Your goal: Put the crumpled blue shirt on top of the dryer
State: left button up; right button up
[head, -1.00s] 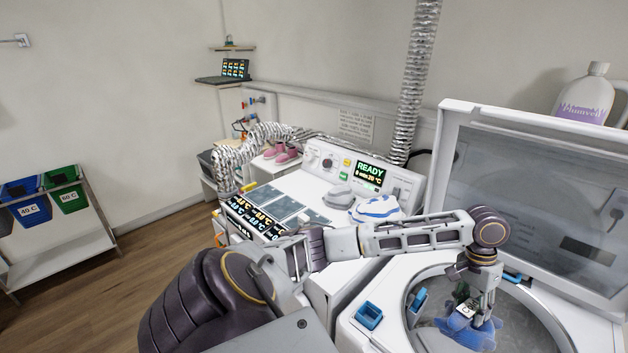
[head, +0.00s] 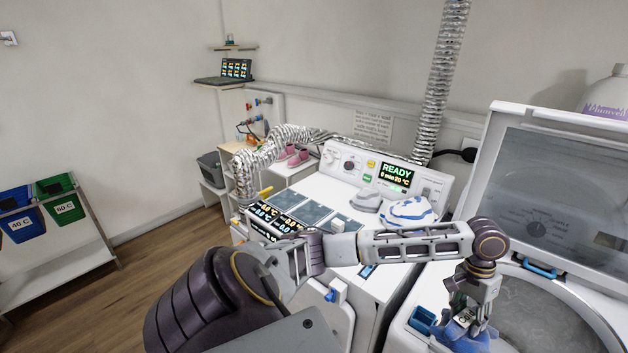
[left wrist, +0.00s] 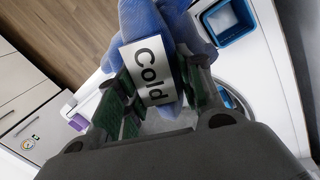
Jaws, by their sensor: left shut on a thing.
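The crumpled blue shirt (head: 464,340) is in my left gripper (head: 472,316), at the front left part of the open washer's rim. In the left wrist view the shirt (left wrist: 143,22) hangs beyond the fingers, with a white "Cold" tag (left wrist: 150,70) between them. The left gripper (left wrist: 160,90) is shut on it. The dryer (head: 322,190) stands left of the washer, with a lit "READY" panel. My left forearm crosses in front of the dryer and hides part of its top. My right gripper is not in view.
The dryer top holds a blue-and-white folded cloth (head: 410,212), a grey item (head: 367,200) and dark panels (head: 300,207). The washer's raised lid (head: 575,165) stands at the right. A silver duct (head: 440,85) rises behind.

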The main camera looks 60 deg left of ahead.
aim_at(326, 194)
jog(key=k+j+z, duration=0.1)
jog(key=j, duration=0.35)
jog(key=k+j, duration=0.35)
jog(key=k+j+z, duration=0.15)
jog(key=j, duration=0.4)
jog(key=k+j, duration=0.2)
jog(key=j, duration=0.2)
jog(key=k+j+z, duration=0.1)
jog(key=j, duration=0.35)
jog(key=k+j+z, duration=0.1)
jog(key=k+j, duration=0.15)
jog(key=j, duration=0.15)
jog(key=k+j, duration=0.2)
jog(key=j, duration=0.2)
jog(key=k+j+z, duration=0.1)
jog(key=k+j, duration=0.15)
jog(key=j, duration=0.15)
jog(key=i+j, duration=0.2)
jog(key=i, duration=0.65)
